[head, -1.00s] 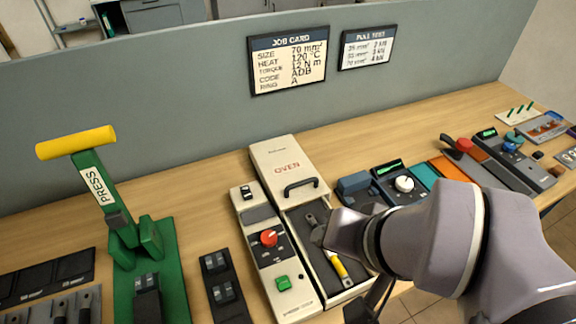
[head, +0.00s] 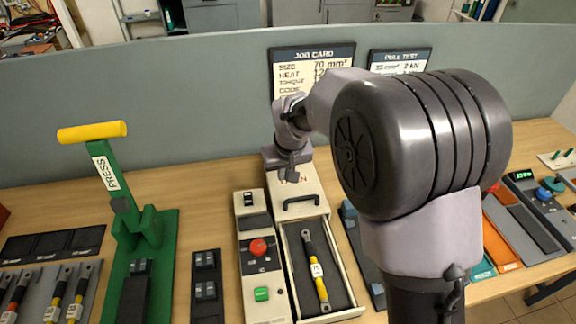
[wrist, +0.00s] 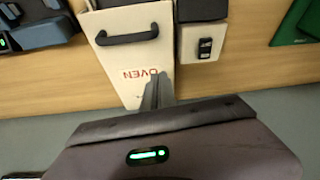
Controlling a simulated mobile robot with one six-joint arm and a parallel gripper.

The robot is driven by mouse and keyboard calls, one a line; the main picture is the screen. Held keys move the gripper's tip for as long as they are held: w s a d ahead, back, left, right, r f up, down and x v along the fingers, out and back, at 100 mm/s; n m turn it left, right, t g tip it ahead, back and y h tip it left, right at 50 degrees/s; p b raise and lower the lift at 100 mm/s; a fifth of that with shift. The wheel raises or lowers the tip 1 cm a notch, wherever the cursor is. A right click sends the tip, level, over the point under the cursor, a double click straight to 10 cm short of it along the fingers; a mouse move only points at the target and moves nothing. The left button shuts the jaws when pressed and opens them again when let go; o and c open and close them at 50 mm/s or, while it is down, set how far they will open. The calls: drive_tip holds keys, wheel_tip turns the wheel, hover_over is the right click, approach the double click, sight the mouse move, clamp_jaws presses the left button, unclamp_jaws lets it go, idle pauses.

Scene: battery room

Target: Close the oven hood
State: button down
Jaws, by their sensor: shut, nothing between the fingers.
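The oven is a long cream box. Its hood (head: 314,188) sits back over the rear part, leaving the front dark tray (head: 338,272) uncovered. The hood's black bar handle (head: 301,201) is at its front edge; it also shows in the wrist view (wrist: 127,37). My gripper (head: 291,174) is above the rear of the hood, behind the handle. In the wrist view its fingers (wrist: 157,90) are shut and empty, beside the OVEN lettering. I cannot tell whether they touch the hood.
The oven's control panel (head: 261,262), with a red knob and green button, stands left of the tray. A green press (head: 138,240) with a yellow handle is farther left. A grey partition (head: 180,110) rises behind the bench. Coloured devices (head: 500,235) stand at right.

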sight(283, 195)
drive_tip(key=b+x, duration=0.1)
drive_tip(key=x, duration=0.3)
drive_tip(key=shift+s+d+f+b, duration=0.15)
drive_tip(key=shift+s+d+b, duration=0.25)
drive_tip(key=shift+s, duration=0.5)
drive_tip(key=shift+s+d+f+b, duration=0.15)
drive_tip(key=shift+s+d+b, duration=0.2)
drive_tip(key=shift+s, duration=0.55)
drive_tip(key=shift+d, duration=0.1)
